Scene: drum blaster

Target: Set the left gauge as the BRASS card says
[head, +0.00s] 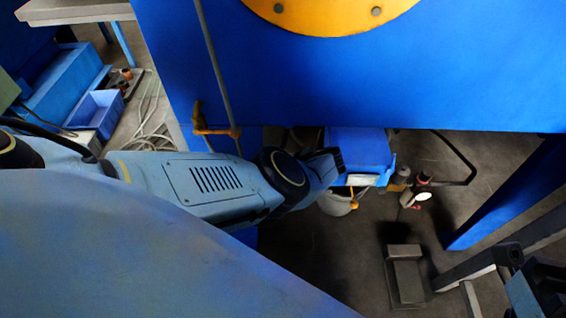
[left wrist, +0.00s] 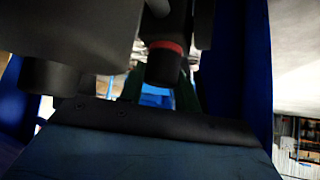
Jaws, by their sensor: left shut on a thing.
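My left arm reaches in from the left in the head view, and its wrist ends by a blue box-like part under the blue machine. Its fingertips are hidden there. In the left wrist view my left gripper (left wrist: 158,92) has dark green fingers, shut around a black cylindrical knob with a red band (left wrist: 165,62). A small white round face (head: 423,196), perhaps a gauge, shows right of the blue part, near dark and grey fittings (head: 402,176). I cannot read it or any card. A dark and light-blue part at the lower right edge may be my right arm; its jaws cannot be made out.
The blue machine (head: 330,85) fills the upper middle, with an orange disc (head: 330,12) on it. A whitish bucket (head: 336,203) stands below. A grey pedal-like block (head: 405,275) is on the floor. A blue leg (head: 515,190) slopes at the right. A blue crate (head: 95,115) sits left.

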